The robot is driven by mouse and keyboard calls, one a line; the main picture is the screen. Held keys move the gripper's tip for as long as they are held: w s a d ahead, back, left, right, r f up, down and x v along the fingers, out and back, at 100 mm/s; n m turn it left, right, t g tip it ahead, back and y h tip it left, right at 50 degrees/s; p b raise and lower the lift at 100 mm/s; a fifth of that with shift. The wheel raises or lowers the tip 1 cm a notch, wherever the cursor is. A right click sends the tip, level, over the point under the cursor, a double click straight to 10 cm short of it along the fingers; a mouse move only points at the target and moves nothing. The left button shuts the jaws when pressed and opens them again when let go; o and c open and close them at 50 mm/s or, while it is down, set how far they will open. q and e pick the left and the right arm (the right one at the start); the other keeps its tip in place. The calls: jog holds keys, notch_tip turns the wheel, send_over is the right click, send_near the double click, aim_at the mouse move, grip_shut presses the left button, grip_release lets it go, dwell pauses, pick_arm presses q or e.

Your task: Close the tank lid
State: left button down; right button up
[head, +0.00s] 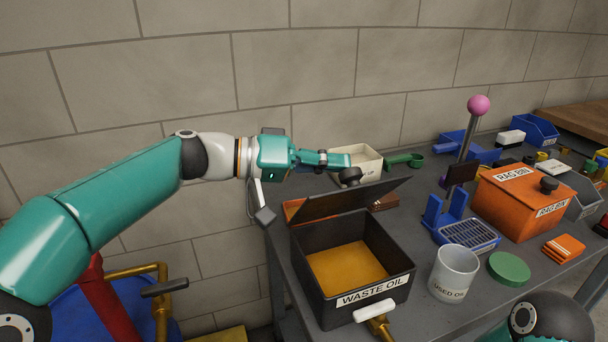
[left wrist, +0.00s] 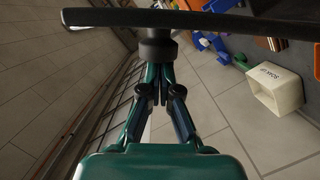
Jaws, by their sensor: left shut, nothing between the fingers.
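The tank is a dark open-topped box (head: 398,282) labelled WASTE OIL, with amber liquid (head: 345,268) inside. Its dark lid (head: 345,202) stands raised and tilted at the back edge. A black round knob (head: 351,175) shows just behind the lid; it also shows in the left wrist view (left wrist: 157,46), with the lid's edge (left wrist: 200,19) across the top. My left gripper (head: 347,161) is shut and empty beside the knob, behind the lid. Its shut fingers (left wrist: 155,92) point at the knob; whether they touch it I cannot tell. My right gripper is not in view.
A cream bin (head: 368,162) stands just behind the lid. A white-handled tap (head: 376,311) is at the tank's front. A used-oil cup (head: 454,272), green disc (head: 509,269), pink-knobbed lever (head: 479,106) and orange rag bin (head: 512,207) stand to the right. A wall rises behind.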

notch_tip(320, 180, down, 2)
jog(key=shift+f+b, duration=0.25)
jog(key=shift+b, duration=0.1)
dwell(0.4)
